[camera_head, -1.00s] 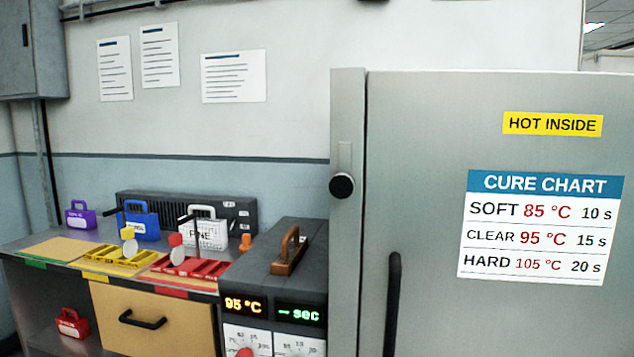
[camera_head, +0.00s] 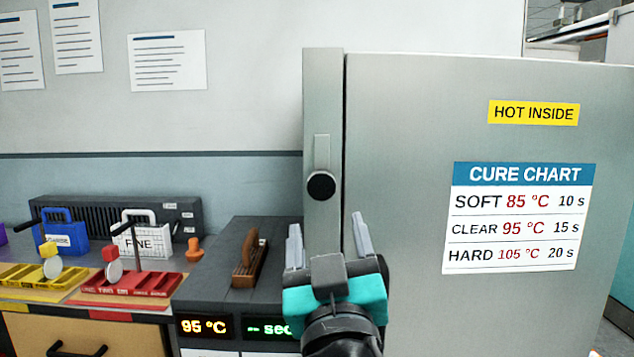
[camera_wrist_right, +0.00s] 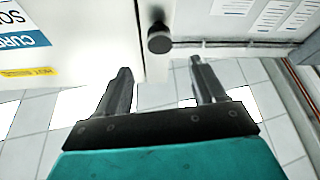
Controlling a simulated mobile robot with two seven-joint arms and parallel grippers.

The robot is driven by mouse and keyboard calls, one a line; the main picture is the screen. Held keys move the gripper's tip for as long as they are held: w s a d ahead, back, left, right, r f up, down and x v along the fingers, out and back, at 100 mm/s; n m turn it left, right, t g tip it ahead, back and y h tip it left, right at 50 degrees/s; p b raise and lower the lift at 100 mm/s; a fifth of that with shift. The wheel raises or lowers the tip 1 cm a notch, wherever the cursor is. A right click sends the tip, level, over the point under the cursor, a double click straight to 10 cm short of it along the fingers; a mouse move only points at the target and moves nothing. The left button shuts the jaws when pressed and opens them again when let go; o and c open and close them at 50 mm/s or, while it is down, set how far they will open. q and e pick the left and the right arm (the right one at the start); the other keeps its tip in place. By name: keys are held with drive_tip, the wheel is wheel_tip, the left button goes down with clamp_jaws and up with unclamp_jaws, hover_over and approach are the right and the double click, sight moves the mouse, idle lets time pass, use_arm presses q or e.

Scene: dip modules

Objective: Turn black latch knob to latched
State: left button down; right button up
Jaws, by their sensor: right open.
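The black latch knob (camera_head: 321,185) is a round black disc on a grey plate on the narrow frame left of the large grey door (camera_head: 400,140). The knob also shows in the right wrist view (camera_wrist_right: 159,40), beyond the fingertips and between them. My right gripper (camera_head: 328,230) is below the knob in the head view, fingers pointing up, spread apart with nothing between them. In the right wrist view its two fingers (camera_wrist_right: 158,75) are open and apart from the knob. My left gripper is not in view.
A dark control box (camera_head: 215,285) with a wooden-handled tool (camera_head: 250,260) on top stands left of the gripper. A bench farther left holds a red tray (camera_head: 125,283) and a yellow tray (camera_head: 40,275). A cure chart (camera_head: 515,218) is on the door.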

sight(321, 189)
drive_tip(key=p+x, duration=0.2)
drive_tip(key=x, duration=0.8)
drive_tip(key=shift+w, duration=0.4)
drive_tip(key=shift+c, duration=0.3)
clamp_jaws()
